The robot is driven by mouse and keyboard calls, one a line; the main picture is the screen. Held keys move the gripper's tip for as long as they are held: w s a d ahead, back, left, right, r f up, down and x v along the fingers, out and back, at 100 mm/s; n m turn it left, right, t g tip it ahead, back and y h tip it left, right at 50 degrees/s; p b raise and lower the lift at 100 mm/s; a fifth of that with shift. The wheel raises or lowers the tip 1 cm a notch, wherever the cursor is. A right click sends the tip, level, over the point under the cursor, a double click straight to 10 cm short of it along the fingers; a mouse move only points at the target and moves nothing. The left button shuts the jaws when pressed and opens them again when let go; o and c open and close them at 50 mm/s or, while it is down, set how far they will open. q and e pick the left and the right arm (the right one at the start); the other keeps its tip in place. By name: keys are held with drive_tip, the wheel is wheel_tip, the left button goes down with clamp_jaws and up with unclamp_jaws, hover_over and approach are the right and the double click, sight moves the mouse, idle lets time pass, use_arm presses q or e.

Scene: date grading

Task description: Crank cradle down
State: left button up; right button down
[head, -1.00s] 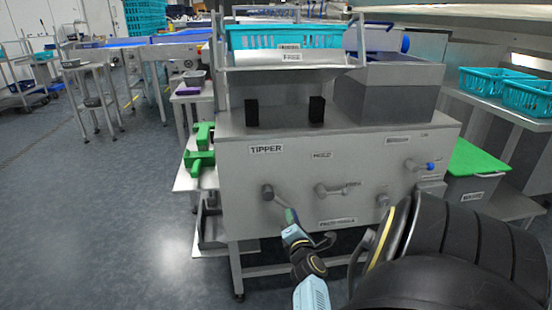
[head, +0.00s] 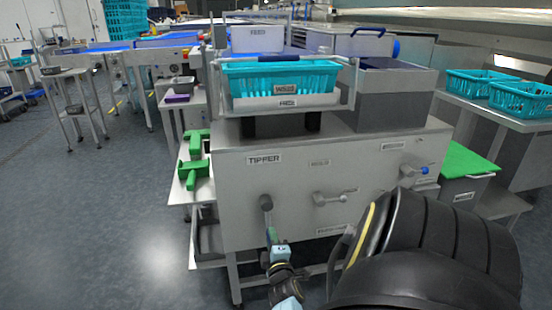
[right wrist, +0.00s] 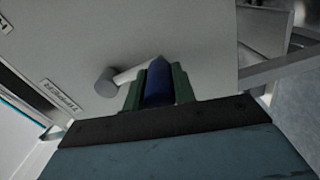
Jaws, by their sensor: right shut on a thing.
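The cradle (head: 340,102) is a grey metal tray at the top of the tipper housing (head: 235,185), with a teal crate (head: 240,87) on it. It sits low, just above or on two dark blocks; contact cannot be told. The tipper crank (head: 266,203) is on the front panel under the "TIPPER" label, its arm pointing down. My right gripper (head: 272,238) is shut on the crank's handle. In the right wrist view, the blue handle (right wrist: 158,82) is between the green fingers, beside the crank's round hub (right wrist: 104,82). My left gripper is not in view.
Another crank (head: 320,199) and a blue-tipped knob (head: 424,170) are on the same panel to the right. Green pieces (head: 193,174) lie on a side shelf at left. A green-topped bin (head: 468,160) stands at right.

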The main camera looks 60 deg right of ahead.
drive_tip(key=shift+w+a+f, duration=0.15)
drive_tip(key=shift+w+a, duration=0.2)
drive_tip(key=shift+a, duration=0.05)
drive_tip(key=c, duration=1.1)
unclamp_jaws()
drive_tip(key=shift+c, duration=0.2)
drive_tip(key=shift+d, duration=0.1)
drive_tip(key=shift+s, duration=0.1)
